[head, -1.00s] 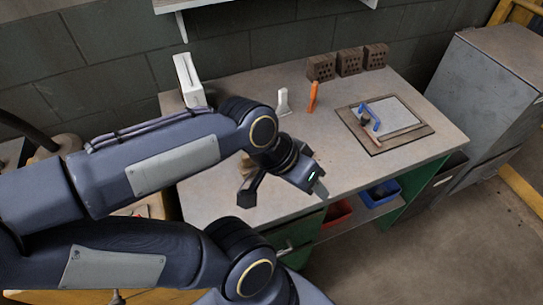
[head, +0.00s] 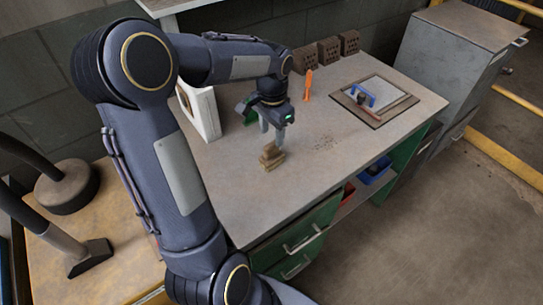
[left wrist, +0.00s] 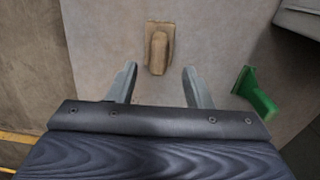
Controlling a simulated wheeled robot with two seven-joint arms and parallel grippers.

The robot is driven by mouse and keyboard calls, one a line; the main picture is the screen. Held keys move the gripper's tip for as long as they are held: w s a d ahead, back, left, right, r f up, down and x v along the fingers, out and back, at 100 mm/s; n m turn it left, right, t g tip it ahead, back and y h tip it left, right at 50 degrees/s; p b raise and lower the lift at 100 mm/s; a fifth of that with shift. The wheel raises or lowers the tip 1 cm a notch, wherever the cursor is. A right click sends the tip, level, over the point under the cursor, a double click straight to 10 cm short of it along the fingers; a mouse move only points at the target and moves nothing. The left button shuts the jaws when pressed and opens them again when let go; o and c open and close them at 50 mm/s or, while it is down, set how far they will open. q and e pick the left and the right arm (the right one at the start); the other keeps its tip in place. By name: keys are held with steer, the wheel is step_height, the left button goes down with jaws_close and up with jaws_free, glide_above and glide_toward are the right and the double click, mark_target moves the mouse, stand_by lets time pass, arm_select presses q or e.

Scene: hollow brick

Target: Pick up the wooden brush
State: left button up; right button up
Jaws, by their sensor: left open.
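The wooden brush (head: 271,157) stands on the grey workbench, a small tan block shape with a wider base. It also shows in the left wrist view (left wrist: 159,47), beyond the fingertips and roughly centred between them. My left gripper (head: 271,127) is open and empty, with its fingers pointing down above and just behind the brush in the head view. The open fingers also show in the left wrist view (left wrist: 161,84), apart from the brush. My right gripper is not in view.
A white case (head: 201,112) stands left.

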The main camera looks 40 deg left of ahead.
mark_target(271, 144)
arm_select(q)
step_height(271, 144, down, 5)
steer(key=shift+s+f, duration=0.1)
steer(key=shift+f, duration=0.1)
steer(key=shift+c, duration=0.3)
jaws_close()
